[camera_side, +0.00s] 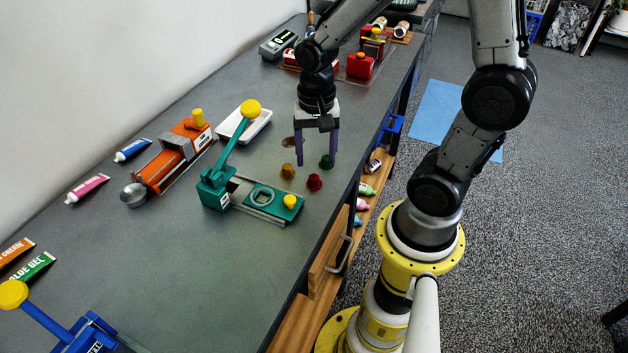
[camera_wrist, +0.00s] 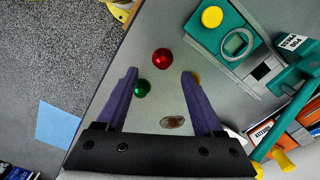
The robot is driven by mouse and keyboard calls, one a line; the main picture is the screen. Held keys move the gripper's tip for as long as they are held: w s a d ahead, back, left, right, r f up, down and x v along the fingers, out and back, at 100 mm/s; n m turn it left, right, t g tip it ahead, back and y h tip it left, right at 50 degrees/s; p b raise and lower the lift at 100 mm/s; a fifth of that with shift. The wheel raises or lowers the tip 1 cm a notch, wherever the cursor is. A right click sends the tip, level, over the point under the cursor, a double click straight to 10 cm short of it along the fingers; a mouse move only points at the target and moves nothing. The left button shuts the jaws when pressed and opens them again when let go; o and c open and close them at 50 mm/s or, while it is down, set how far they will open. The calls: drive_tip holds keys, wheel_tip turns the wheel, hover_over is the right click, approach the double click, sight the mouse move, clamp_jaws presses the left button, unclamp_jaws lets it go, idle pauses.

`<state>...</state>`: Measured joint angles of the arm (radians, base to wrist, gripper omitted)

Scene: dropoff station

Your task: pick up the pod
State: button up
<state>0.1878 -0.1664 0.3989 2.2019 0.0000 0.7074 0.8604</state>
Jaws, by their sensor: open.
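Several small pods stand on the grey counter beneath my gripper (camera_side: 317,163). The red pod (camera_side: 314,182) also shows in the wrist view (camera_wrist: 161,58), just beyond the fingertips. The green pod (camera_side: 326,161) shows in the wrist view (camera_wrist: 142,88) between the fingers, near the left one. The gold pod (camera_side: 287,171) is mostly hidden behind the right finger in the wrist view (camera_wrist: 196,76). My gripper has its purple fingers apart, points down and holds nothing. It appears to be above the counter, clear of the pods.
A green pod press (camera_side: 265,199) with a yellow-knobbed lever stands close to the pods. A brown oval patch (camera_wrist: 173,122) lies on the counter. A white tray (camera_side: 262,127) and an orange device (camera_side: 170,165) are farther left. The counter's edge runs close on the right.

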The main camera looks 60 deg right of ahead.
sight(314, 180)
drive_tip(key=shift+w+a+f, duration=0.1)
drive_tip(key=shift+f, duration=1.4)
drive_tip(key=shift+w+f, duration=0.1)
drive_tip(key=shift+f, duration=1.4)
drive_tip(key=c, duration=1)
